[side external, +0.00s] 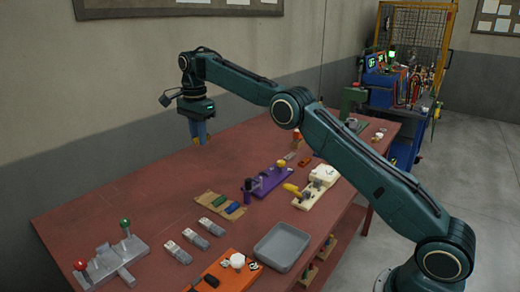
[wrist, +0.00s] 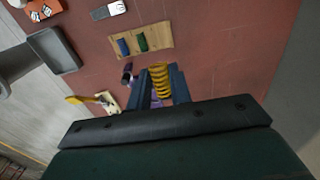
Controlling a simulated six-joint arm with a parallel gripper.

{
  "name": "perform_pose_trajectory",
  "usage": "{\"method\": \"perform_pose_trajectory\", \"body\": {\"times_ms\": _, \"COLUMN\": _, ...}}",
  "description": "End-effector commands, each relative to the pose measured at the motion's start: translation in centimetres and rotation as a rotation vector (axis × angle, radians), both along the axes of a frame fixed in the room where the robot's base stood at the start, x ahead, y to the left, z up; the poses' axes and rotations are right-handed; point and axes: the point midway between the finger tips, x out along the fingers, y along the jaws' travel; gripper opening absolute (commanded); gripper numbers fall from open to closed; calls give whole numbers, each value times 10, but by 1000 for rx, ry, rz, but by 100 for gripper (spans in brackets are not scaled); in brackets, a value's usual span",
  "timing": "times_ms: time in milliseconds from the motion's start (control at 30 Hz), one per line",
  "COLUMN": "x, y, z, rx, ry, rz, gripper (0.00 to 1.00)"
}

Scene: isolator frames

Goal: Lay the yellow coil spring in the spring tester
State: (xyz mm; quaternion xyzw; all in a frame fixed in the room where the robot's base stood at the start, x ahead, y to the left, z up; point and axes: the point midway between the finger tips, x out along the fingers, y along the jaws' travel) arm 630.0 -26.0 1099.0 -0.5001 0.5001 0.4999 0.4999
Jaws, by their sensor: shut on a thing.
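My gripper (side external: 200,138) is shut on the yellow coil spring (wrist: 160,82), high above the back part of the red table. In the wrist view the spring lies lengthwise between the two blue-grey fingers; in the side view it is mostly hidden by them. I cannot tell for sure which fixture is the spring tester. A purple fixture (side external: 268,180) with a dark post and yellow knob stands to the right, below the gripper's height. A cream fixture (side external: 302,202) with a yellow handle stands right of it. The spring touches neither.
A tan holder (side external: 208,200) carries a blue and a green piece. Several grey blocks (side external: 195,238), an orange fixture (side external: 243,268), a grey tray (side external: 280,262) and a grey fixture with red and green knobs (side external: 112,262) occupy the front. The table's back left is clear.

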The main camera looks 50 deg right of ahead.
Motion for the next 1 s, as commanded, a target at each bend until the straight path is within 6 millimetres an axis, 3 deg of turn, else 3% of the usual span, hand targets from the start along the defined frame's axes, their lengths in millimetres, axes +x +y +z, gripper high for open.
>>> {"method": "perform_pose_trajectory", "body": {"times_ms": 267, "x": -1, "y": -3, "z": -1, "rx": 0, "ry": 0, "rz": 0, "gripper": 0}}
{"method": "perform_pose_trajectory", "body": {"times_ms": 467, "x": -4, "y": -19, "z": -4, "rx": 0, "ry": 0, "rz": -3, "gripper": 0}}
{"method": "perform_pose_trajectory", "body": {"times_ms": 767, "x": -20, "y": -67, "z": -18, "rx": 1, "ry": 0, "rz": -3, "gripper": 0}}
{"method": "perform_pose_trajectory", "body": {"times_ms": 1000, "x": -44, "y": -108, "z": -33, "rx": 1, "ry": 0, "rz": -3, "gripper": 0}}
